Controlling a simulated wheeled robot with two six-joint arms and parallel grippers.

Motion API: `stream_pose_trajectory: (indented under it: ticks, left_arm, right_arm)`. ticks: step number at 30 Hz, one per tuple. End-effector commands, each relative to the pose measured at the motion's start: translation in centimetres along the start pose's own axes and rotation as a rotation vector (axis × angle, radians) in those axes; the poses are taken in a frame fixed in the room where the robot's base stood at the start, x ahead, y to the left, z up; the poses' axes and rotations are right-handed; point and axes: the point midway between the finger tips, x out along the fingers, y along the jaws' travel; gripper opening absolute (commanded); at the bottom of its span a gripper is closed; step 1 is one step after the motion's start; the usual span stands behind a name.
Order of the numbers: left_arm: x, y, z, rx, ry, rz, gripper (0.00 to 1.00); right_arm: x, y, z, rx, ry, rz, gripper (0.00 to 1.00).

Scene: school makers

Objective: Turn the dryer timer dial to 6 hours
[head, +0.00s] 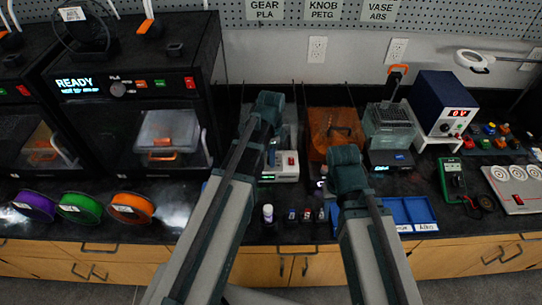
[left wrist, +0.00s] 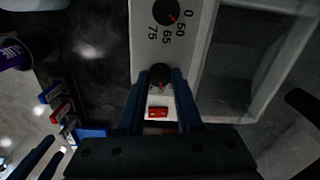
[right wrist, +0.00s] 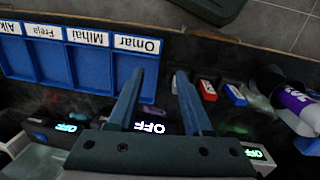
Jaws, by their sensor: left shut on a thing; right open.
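The dryer (head: 287,165) is a pale box on the bench, partly hidden by my left arm in the head view. Its panel (left wrist: 146,45) shows in the left wrist view, with an upper black dial (left wrist: 166,12) marked 0, 50, 65, 75. Below it is a second black dial (left wrist: 160,74) with a small red mark; I cannot read a scale around it. A red switch (left wrist: 157,112) sits beneath. My left gripper (left wrist: 159,80) is shut on this second dial, one finger on each side. My right gripper (right wrist: 159,74) is open and empty above the bench.
A blue tray with name labels (right wrist: 83,73) lies near my right gripper. An orange-lidded box (head: 333,125) stands right of the dryer. Spools (head: 131,208) and printers (head: 130,95) are left.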

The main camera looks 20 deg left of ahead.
Motion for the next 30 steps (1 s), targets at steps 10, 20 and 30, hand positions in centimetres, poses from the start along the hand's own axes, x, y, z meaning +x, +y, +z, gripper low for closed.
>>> stream_pose_trajectory:
  ticks: [10,20,30]
  left_arm:
    - [0.0,0.0,0.0,-0.001,0.000,0.000,0.59]
    - [0.0,0.0,0.0,-0.001,0.000,0.000,0.65]
    - [-2.0,0.0,0.0,-0.001,0.000,0.000,0.65]
  right_arm:
    - [0.0,0.0,0.0,0.000,0.000,0.000,0.50]
    - [0.0,0.0,0.0,0.000,0.000,0.000,0.50]
    - [-2.0,0.2,0.1,0.000,0.000,0.000,0.50]
